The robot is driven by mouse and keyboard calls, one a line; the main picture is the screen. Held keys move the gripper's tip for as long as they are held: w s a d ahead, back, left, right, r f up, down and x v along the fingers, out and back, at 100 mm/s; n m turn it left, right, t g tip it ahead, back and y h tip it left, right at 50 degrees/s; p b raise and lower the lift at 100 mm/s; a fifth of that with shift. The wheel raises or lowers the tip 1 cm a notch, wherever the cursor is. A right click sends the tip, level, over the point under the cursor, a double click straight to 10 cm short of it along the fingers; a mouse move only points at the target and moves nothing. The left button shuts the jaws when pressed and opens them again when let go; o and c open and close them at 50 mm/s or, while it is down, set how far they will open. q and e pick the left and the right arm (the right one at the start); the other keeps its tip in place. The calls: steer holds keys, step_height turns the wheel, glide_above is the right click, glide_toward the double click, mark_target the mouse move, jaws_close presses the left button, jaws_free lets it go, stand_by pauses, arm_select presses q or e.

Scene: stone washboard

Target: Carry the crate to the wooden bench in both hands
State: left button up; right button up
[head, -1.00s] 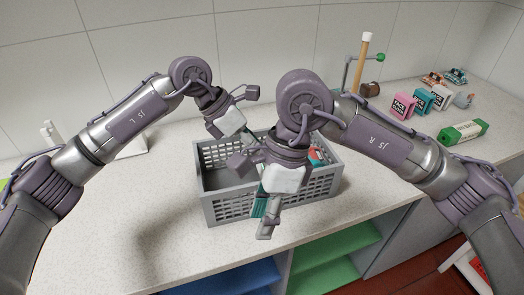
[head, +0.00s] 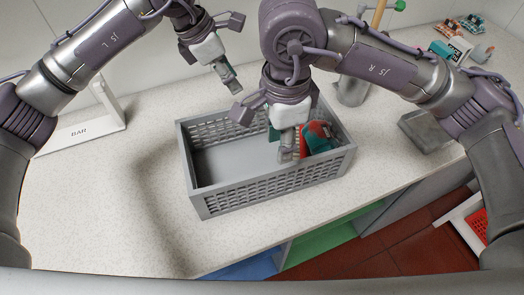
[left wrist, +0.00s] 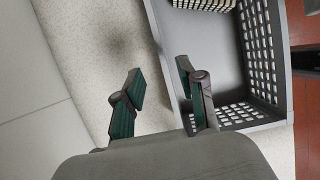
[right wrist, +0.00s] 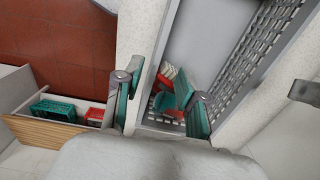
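The grey crate (head: 260,188), with slotted walls, stands on the speckled counter. A red and teal item (head: 317,138) lies in its right end. My left gripper (head: 231,84) is above the crate's far side. In the left wrist view (left wrist: 160,97) its fingers are apart and empty, one over the counter and one over the crate's inside. My right gripper (head: 287,155) is above the crate's near side. In the right wrist view (right wrist: 160,85) its fingers are apart on either side of the near rim, touching nothing that I can make out. I cannot identify the wooden bench.
A white stand marked BAR (head: 90,130) is at the left. A grey tray (head: 425,132) and a metal holder (head: 352,90) are at the right. Below, a wood-fronted box (right wrist: 50,135) holds green and red containers.

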mark_target(277, 177)
arm_select(q)
steer(key=x, duration=1.2)
steer(key=shift+d+f, duration=0.15)
steer(key=shift+f, duration=0.2)
arm_select(e)
step_height(277, 177, down, 13)
steer(key=shift+r, duration=0.1)
arm_select(q)
steer(key=shift+w, duration=0.1)
steer(key=shift+c, duration=0.3)
arm_select(e)
steer(key=shift+c, duration=0.3)
arm_select(q)
jaws_close()
arm_select(e)
jaws_close()
